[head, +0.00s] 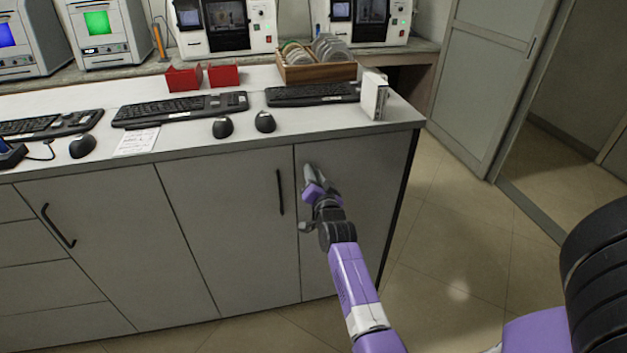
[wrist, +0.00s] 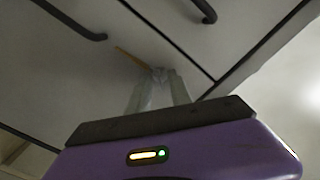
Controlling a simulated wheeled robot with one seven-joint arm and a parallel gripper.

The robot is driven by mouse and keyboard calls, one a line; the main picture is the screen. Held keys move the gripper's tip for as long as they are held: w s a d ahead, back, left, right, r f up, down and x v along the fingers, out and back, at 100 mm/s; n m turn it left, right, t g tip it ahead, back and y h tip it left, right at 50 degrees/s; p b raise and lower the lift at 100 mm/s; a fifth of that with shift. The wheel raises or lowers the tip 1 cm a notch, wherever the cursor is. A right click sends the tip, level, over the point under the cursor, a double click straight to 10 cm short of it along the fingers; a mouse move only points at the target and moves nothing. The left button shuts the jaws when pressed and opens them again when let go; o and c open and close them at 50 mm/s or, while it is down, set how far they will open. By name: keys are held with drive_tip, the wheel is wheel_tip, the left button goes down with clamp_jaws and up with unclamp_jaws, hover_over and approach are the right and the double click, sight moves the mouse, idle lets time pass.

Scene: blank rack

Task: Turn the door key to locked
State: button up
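My gripper (head: 309,178) is in front of the right-hand grey cabinet door (head: 345,235), near its upper left part. In the wrist view my gripper's pale fingertips (wrist: 161,73) come close together near the door surface. A thin brownish strip (wrist: 131,57) shows just beyond and left of the fingertips. I cannot tell whether it is the key or whether the fingers hold it. No key or lock can be made out in the head view, where my gripper covers that part of the door.
A black handle (head: 280,192) is on the middle door, left of my gripper. The white counter (head: 185,135) above carries keyboards (head: 180,109), mice (head: 222,127) and a wooden rack (head: 316,70). Open tiled floor (head: 455,235) lies right of the cabinet.

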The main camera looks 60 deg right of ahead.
idle(0.3)
clamp_jaws()
drive_tip(key=shift+d, duration=0.1)
idle(1.2)
